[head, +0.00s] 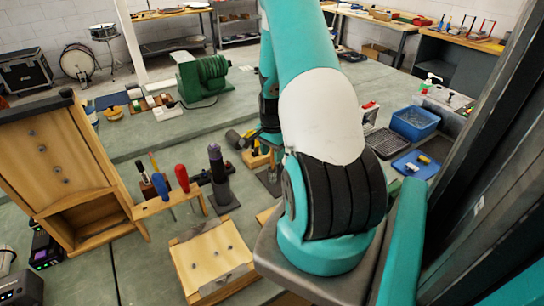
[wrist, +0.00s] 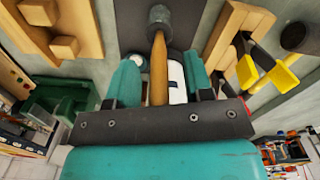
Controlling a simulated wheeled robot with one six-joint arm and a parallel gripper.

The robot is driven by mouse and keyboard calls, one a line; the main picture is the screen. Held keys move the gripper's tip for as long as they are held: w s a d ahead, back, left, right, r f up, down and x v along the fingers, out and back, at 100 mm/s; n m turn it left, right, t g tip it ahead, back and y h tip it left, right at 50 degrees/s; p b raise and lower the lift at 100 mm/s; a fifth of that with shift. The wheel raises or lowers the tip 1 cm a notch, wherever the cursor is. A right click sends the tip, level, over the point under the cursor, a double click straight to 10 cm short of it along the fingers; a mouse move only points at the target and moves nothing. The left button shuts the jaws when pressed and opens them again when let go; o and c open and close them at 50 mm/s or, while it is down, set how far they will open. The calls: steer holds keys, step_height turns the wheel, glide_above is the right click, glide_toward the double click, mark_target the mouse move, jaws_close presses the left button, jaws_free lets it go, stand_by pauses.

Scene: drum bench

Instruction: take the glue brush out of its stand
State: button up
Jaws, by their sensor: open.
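In the wrist view, a brush with a plain wooden handle (wrist: 158,75) stands with its handle toward the camera. Its far end meets a dark grey cylinder (wrist: 160,16) on a dark plate (wrist: 132,22), which looks like its stand. My gripper (wrist: 160,66) is open, with one teal finger on each side of the handle. I see no clear contact between fingers and handle. The lower end of the handle is hidden behind the gripper body. In the head view my arm hides the gripper and the brush; part of a dark plate (head: 268,183) shows beside the arm.
A wooden rack with yellow clamps (wrist: 280,76) and a dark mallet head (wrist: 298,38) stand close on the right in the wrist view. A wooden piece with blocks (wrist: 65,47) is on the left. The head view shows a screwdriver rack (head: 160,206) and a wooden box (head: 212,260).

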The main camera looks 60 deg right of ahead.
jaws_close()
steer(key=shift+r, duration=0.1)
step_height(320, 180, up, 20)
steer(key=b, duration=0.4)
stand_by(0.3)
